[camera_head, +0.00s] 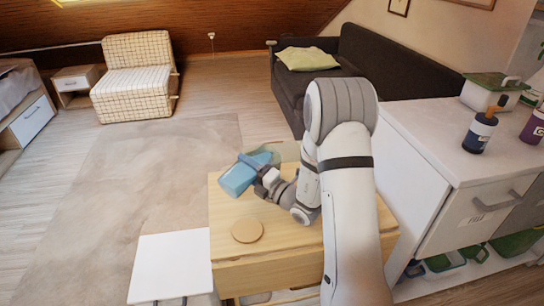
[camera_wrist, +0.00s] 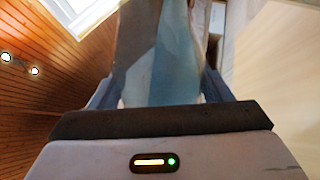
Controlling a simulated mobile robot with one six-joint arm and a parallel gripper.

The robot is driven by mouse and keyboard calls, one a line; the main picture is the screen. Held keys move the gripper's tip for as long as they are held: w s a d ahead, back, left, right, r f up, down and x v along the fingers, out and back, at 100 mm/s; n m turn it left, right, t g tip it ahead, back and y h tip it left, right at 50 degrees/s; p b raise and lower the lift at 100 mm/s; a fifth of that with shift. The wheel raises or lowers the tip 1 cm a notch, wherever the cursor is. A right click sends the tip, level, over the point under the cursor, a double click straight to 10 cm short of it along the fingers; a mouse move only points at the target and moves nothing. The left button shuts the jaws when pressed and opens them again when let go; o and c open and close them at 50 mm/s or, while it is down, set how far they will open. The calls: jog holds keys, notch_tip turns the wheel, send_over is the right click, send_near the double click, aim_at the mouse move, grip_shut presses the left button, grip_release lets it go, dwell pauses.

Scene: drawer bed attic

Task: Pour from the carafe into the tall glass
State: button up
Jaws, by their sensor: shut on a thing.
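My gripper (camera_head: 262,180) is shut on the blue carafe (camera_head: 237,179), which lies strongly tilted over the far left part of the wooden table (camera_head: 285,243). The carafe also fills the upper middle of the wrist view (camera_wrist: 172,65), between the fingers (camera_wrist: 160,100), blurred and close. A pale, see-through shape (camera_head: 286,151) shows behind my wrist at the table's far edge; I cannot tell whether it is the tall glass or another vessel. No tall glass can be made out clearly, and no stream of liquid is visible.
A round wooden disc (camera_head: 247,230) lies on the table's near left. A white low stool or table (camera_head: 170,265) stands at the left. A white cabinet (camera_head: 420,130) with bottles (camera_head: 480,131) and a lidded box (camera_head: 493,91) is at the right. A dark sofa (camera_head: 385,62) stands behind.

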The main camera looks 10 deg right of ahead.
jog(key=shift+w+d+r+m+p, duration=0.15)
jog(key=shift+r+m+p, duration=0.7)
jog(key=shift+p, duration=0.55)
dwell(3.2)
jog(key=shift+f, duration=0.15)
